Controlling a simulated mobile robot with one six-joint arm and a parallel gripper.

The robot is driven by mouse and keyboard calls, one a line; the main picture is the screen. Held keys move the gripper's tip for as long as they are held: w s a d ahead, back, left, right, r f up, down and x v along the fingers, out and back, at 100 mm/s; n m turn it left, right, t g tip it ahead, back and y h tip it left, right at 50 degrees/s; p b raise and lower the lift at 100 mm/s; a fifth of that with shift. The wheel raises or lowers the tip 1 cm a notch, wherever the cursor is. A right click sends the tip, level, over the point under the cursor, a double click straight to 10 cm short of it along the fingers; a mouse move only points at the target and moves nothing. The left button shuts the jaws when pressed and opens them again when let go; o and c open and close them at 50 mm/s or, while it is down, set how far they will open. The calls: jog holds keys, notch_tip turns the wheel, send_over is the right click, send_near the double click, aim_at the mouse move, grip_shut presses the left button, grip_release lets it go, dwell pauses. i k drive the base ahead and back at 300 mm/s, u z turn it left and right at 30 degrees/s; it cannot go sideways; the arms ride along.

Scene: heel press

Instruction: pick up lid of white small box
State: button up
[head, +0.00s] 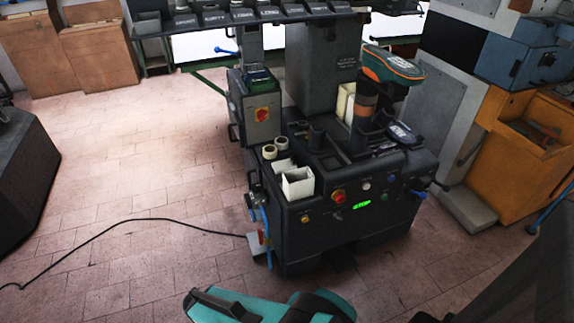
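A small white box (298,184) stands at the front left corner of the dark press machine's top, and its top looks open. A pale flat piece (282,165) lies just behind it; I cannot tell whether this is a lid. Another cream-white upright box (345,103) stands further back, partly hidden behind the press post. No lid shows clearly on either box. A teal and black part at the bottom edge looks like my arm. My gripper's fingers are not in view.
The dark press machine (345,235) has knobs and a green display on its front. Two round pale-topped cups (269,152) stand near the box. A green-orange press head (392,66) overhangs the back right. A black cable (120,222) crosses the open tiled floor at left.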

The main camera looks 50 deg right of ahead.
aim_at(281, 166)
jog(key=u, duration=0.05)
jog(key=i, duration=1)
jog(key=z, duration=0.05)
